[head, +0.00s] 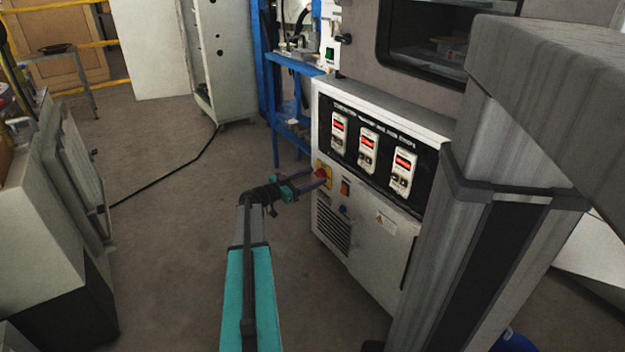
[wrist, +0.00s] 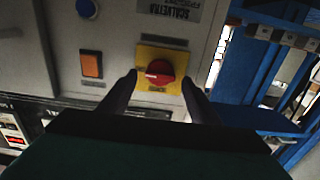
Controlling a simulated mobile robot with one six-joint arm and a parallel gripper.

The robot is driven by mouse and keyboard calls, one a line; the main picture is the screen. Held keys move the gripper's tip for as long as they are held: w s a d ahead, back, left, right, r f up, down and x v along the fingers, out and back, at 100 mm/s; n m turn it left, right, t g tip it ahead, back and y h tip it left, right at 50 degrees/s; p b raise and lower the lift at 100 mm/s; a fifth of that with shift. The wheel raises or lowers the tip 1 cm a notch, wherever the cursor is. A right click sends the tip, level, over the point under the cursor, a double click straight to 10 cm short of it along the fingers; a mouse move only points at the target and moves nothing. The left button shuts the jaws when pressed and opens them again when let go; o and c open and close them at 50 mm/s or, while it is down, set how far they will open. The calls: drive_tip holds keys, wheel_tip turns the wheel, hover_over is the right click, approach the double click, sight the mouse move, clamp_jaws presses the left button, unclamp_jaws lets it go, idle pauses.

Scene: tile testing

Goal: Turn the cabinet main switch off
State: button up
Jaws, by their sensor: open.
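The cabinet (head: 366,255) is a pale box with a black panel on its upper front. Its main switch is a red rotary knob (wrist: 160,72) on a yellow plate (wrist: 174,56), low at the left of the front; the knob also shows in the head view (head: 321,173). A pale line runs across the knob, close to level in the wrist view. My gripper (wrist: 158,80) is open, with one finger on each side of the knob. It also shows in the head view (head: 316,180), reaching the switch from the left. I cannot tell whether the fingers touch the knob.
Beside the switch are an orange rocker (wrist: 92,64) and a blue button (wrist: 86,8). The black panel holds three red displays (head: 368,146). A blue frame (head: 290,125) stands close behind the cabinet. Floor (head: 165,230) is clear on the left, apart from a black cable.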

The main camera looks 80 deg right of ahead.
drive_tip(key=shift+s+d, duration=0.15)
drive_tip(key=c, duration=0.9)
drive_tip(key=shift+d, duration=0.15)
drive_tip(key=shift+c, duration=0.8)
